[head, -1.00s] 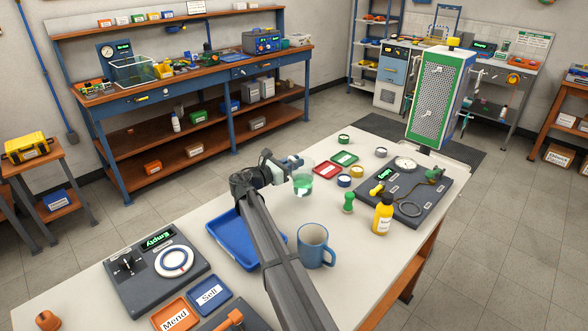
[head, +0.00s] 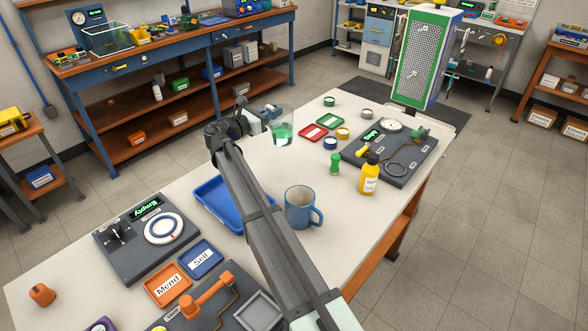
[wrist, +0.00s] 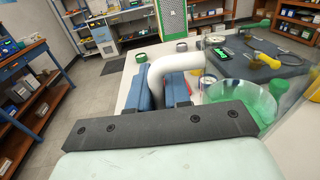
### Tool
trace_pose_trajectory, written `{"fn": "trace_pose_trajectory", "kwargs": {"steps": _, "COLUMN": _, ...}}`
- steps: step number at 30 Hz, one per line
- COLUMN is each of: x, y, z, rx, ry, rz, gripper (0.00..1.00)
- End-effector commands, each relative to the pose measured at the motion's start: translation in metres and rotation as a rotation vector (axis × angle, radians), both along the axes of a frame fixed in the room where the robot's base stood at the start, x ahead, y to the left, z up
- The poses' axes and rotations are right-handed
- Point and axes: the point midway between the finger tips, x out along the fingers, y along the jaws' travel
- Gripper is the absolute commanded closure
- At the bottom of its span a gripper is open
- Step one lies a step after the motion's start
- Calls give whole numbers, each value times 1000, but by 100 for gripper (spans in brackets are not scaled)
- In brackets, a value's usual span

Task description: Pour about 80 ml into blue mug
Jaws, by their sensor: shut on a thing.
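The blue mug (head: 298,210) stands upright on the near part of the white table, right of the blue tray, with its handle to the right. My gripper (head: 264,117) is shut on the white bent handle of a clear jug (head: 282,126) that holds green liquid. The jug is beyond the mug and slightly left of it in the head view, looks about upright, and seems held above the table. In the wrist view, my gripper's blue fingers (wrist: 171,90) close around the handle, and the jug (wrist: 248,98) shows at the right. The mug's inside bottom is hidden.
A blue tray (head: 208,203) lies left of the mug. A yellow bottle (head: 369,178) and a green knobbed piece (head: 335,163) stand to the right, beside a dark gauge board (head: 413,161). Red (head: 313,131) and green trays lie beyond. Bare tabletop lies between jug and mug.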

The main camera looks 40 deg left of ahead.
Motion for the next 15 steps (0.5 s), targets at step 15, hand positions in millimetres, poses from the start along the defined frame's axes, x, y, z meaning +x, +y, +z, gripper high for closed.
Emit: {"fn": "trace_pose_trajectory", "kwargs": {"steps": 15, "x": -111, "y": -45, "z": -37, "rx": -8, "ry": -1, "rz": 124, "gripper": 100}}
